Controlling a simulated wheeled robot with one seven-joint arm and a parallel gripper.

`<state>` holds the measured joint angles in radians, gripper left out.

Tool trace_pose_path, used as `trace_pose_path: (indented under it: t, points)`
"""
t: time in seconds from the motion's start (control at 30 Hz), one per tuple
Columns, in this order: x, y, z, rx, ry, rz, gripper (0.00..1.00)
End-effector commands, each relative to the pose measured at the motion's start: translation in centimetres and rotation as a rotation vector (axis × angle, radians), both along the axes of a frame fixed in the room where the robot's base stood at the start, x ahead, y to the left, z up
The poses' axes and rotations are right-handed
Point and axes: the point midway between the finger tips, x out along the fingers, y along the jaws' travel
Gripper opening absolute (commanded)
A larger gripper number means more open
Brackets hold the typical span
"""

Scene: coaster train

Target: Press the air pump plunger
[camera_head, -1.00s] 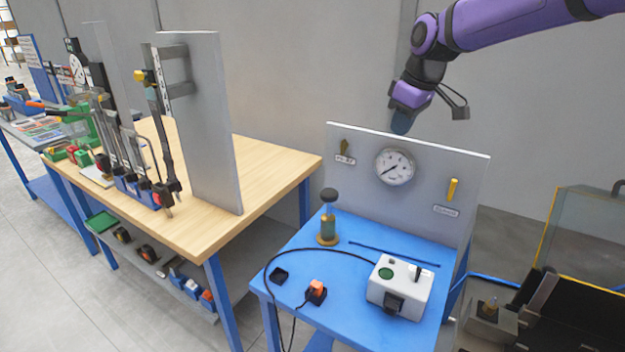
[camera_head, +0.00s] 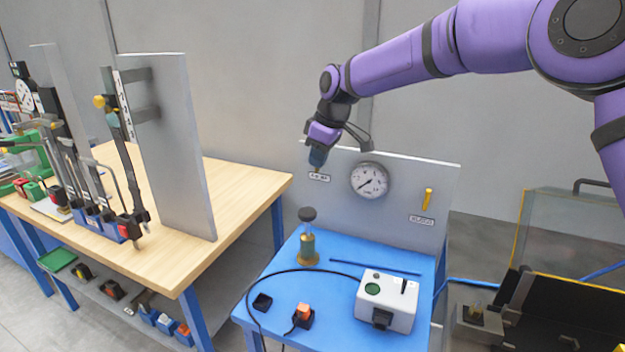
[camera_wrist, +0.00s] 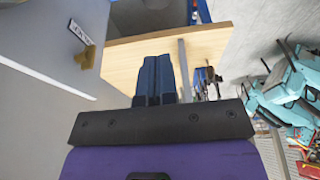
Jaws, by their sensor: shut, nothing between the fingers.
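The air pump (camera_head: 308,243) stands upright on the blue table, with a brass base and a green body. Its plunger (camera_head: 307,214) has a dark round knob on top and is raised. My gripper (camera_head: 317,160) is in front of the upper left of the grey gauge panel, above the pump and apart from it. Its dark blue fingers point down and are shut with nothing between them. In the wrist view the fingers (camera_wrist: 160,78) lie side by side; I cannot make out the pump there.
The grey panel (camera_head: 440,190) carries a round gauge (camera_head: 369,180) and a yellow lever (camera_head: 428,199). A white box (camera_head: 386,300) and an orange switch (camera_head: 303,315) sit on the blue table (camera_head: 275,323). A wooden bench (camera_head: 250,190) with an upright grey board (camera_head: 178,140) stands left.

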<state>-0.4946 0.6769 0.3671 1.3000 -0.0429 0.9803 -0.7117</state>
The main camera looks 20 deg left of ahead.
Motion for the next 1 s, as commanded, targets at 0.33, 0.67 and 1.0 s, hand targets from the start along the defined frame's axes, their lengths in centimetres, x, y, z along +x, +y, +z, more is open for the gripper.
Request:
trace_pose_path:
  t: [0.33, 0.67, 1.0]
  points:
    - [0.1, 1.7, -5.8, -0.002, 0.003, 0.001, 0.00]
    - [0.2, 2.6, -11.1, -0.002, 0.001, -0.001, 0.00]
    - [0.2, 2.6, -12.8, 0.000, 0.000, 0.000, 0.00]
